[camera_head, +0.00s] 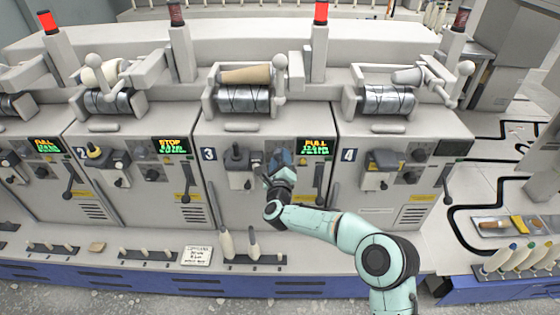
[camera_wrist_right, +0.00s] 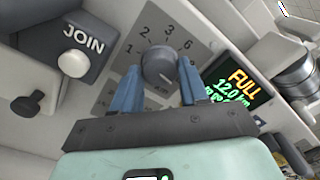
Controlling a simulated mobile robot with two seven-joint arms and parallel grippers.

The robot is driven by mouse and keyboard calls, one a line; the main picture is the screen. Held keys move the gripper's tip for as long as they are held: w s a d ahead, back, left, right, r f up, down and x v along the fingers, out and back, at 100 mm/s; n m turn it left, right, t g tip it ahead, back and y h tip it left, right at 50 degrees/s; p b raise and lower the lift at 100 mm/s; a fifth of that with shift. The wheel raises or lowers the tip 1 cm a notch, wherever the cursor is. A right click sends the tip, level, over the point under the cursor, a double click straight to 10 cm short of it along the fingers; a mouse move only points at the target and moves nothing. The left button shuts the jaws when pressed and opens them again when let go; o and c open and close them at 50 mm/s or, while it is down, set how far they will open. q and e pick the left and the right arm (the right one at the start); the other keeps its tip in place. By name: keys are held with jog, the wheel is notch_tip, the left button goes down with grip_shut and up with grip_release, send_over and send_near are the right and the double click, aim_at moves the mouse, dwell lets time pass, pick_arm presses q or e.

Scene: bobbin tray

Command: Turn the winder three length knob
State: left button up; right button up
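Winder three (camera_head: 222,136) carries a blue "3" label and a display (camera_head: 315,147) reading FULL in the head view. Its grey length knob (camera_wrist_right: 158,64) shows in the right wrist view, on a dial plate with numbers such as 1, 2, 3 and 6. In the right wrist view the blue fingers of my right gripper (camera_wrist_right: 158,74) are apart, one on each side of the knob, with small gaps seeming to show. My left gripper is out of view.
A grey JOIN box with a white button (camera_wrist_right: 72,64) sits left of the knob. The display (camera_wrist_right: 236,88) reads FULL and 12.0 km close at its right. A black lever (camera_head: 319,176) hangs right of my gripper. White bobbins (camera_head: 227,243) stand on the ledge below.

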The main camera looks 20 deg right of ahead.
jog(key=c, duration=0.5)
jog(key=shift+o, duration=0.2)
